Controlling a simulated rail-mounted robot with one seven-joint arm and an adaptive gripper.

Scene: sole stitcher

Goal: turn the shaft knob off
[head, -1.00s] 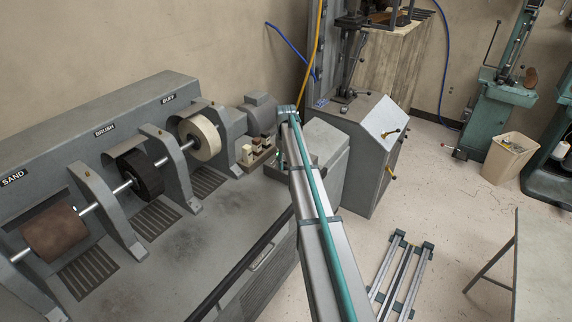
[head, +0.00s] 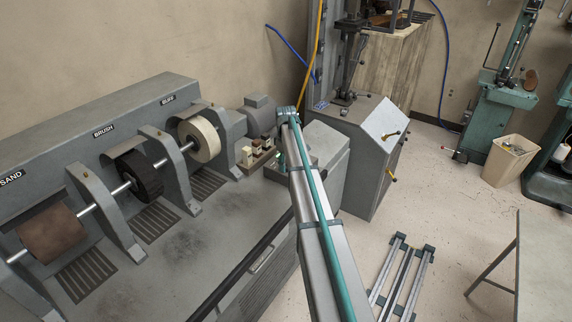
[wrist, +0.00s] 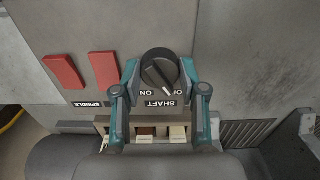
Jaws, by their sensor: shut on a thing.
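The shaft knob (wrist: 157,74) is a round dark knob on a grey panel in the wrist view, above an upside-down SHAFT label. ON and part of OFF can be read below its rim. A pale pointer mark on it slants down to the right, with its tip between the two words. My gripper (wrist: 159,72) is shut on the knob, with one teal fingertip at each side of its rim. In the head view the knob cannot be made out, and my arm hides part of the area behind it.
Two red rectangular switches (wrist: 84,71) sit left of the knob, near a SPINDLE label. Small blocks (wrist: 146,133) lie below my fingers. The head view shows the grey machine with its sand, brush and buff wheels (head: 140,174) at left.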

